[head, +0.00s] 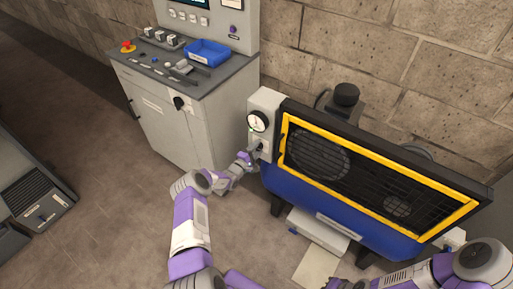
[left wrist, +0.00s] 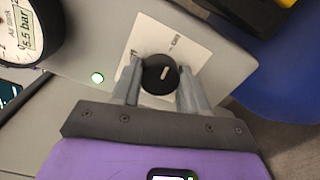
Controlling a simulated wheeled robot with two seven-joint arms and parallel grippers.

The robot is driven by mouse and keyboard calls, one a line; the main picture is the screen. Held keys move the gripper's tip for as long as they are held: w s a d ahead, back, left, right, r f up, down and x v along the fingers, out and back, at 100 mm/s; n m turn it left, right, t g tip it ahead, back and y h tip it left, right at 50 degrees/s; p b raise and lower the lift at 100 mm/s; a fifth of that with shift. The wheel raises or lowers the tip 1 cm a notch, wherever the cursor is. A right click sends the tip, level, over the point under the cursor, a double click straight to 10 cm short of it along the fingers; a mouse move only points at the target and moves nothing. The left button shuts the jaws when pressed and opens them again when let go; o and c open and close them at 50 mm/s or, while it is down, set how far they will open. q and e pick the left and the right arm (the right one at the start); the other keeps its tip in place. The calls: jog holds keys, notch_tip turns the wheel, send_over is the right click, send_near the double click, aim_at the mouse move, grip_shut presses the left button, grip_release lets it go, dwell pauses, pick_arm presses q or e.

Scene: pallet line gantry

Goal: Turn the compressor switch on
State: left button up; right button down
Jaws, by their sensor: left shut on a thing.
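The compressor switch is a round black knob (left wrist: 160,74) with a short white mark, on a white plate (left wrist: 193,37) with small lettering I cannot read surely. In the left wrist view the mark slants toward the upper right. My left gripper (left wrist: 158,88) is shut on the knob, one finger on each side. In the head view my left gripper (head: 255,150) is at the grey control box (head: 265,101) on the compressor's left end and hides the knob. My right arm is at the bottom right; the state of its gripper (head: 333,284) is unclear.
A pressure gauge (head: 257,121) sits above the switch, with a small lit lamp (left wrist: 97,78) beside the switch. The blue compressor (head: 330,215) has a yellow-framed grille. A grey control cabinet (head: 180,125) with a blue tray (head: 208,52) stands left.

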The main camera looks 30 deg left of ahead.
pick_arm(q)
jog(key=shift+m, duration=0.6)
jog(key=o, duration=1.1)
jog(key=shift+c, duration=0.2)
jog(key=s+p, duration=0.3)
jog(key=s, duration=0.4)
jog(key=shift+s+a, duration=0.3)
jog(key=shift+a, duration=0.05)
jog(key=shift+d, duration=0.15)
